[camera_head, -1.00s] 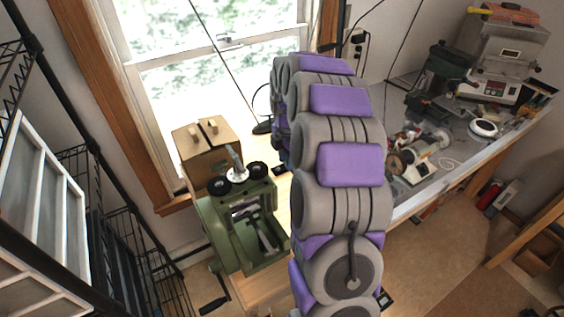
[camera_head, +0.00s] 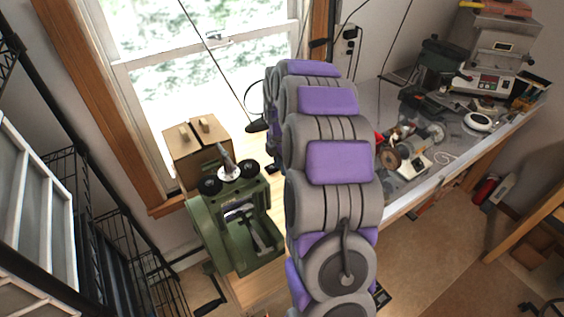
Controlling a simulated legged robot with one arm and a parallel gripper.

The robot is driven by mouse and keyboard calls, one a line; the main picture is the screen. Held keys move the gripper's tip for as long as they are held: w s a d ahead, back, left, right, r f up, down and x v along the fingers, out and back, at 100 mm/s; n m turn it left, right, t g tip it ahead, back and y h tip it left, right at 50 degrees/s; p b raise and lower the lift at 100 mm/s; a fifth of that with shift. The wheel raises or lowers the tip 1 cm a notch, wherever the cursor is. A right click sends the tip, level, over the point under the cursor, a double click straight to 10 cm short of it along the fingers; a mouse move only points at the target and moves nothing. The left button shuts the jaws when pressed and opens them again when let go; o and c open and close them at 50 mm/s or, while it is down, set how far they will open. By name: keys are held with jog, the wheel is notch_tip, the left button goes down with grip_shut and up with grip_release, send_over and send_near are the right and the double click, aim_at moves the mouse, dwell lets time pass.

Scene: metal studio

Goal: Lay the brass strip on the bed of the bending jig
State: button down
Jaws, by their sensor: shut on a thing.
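My arm (camera_head: 335,190) rises through the middle of the picture and reaches away over the bench by the window. Its far end bends down behind its own links, so my gripper is hidden. I see no brass strip; it may be behind the arm. A green metal machine (camera_head: 205,225) with two black knobs and a steel screw on top stands on the wooden bench, left of the arm. It has an open recess in its front. I cannot tell whether it is the bending jig; no other jig shows clearly.
A brown box (camera_head: 187,158) stands behind the green machine. A long grey bench (camera_head: 405,205) at right carries tools, a white device (camera_head: 415,164) and a machine with a panel (camera_head: 487,85). A black wire rack (camera_head: 75,205) fills the left. Bare floor (camera_head: 430,260) shows at lower right.

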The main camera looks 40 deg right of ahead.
jog(key=shift+s+d+f+b, duration=0.1)
jog(key=shift+f+b, duration=0.1)
jog(key=shift+f, duration=0.35)
jog(key=shift+w+d+f+b, duration=0.1)
jog(key=shift+f+b, duration=0.15)
jog(key=shift+f, duration=0.35)
jog(key=shift+s+d+f+b, duration=0.1)
jog(key=shift+f+b, duration=0.1)
jog(key=shift+f, duration=0.35)
notch_tip(320, 180, down, 2)
jog(key=shift+f, duration=0.1)
jog(key=shift+d+f, duration=0.2)
jog(key=shift+a+f, duration=0.1)
jog(key=shift+f, duration=0.05)
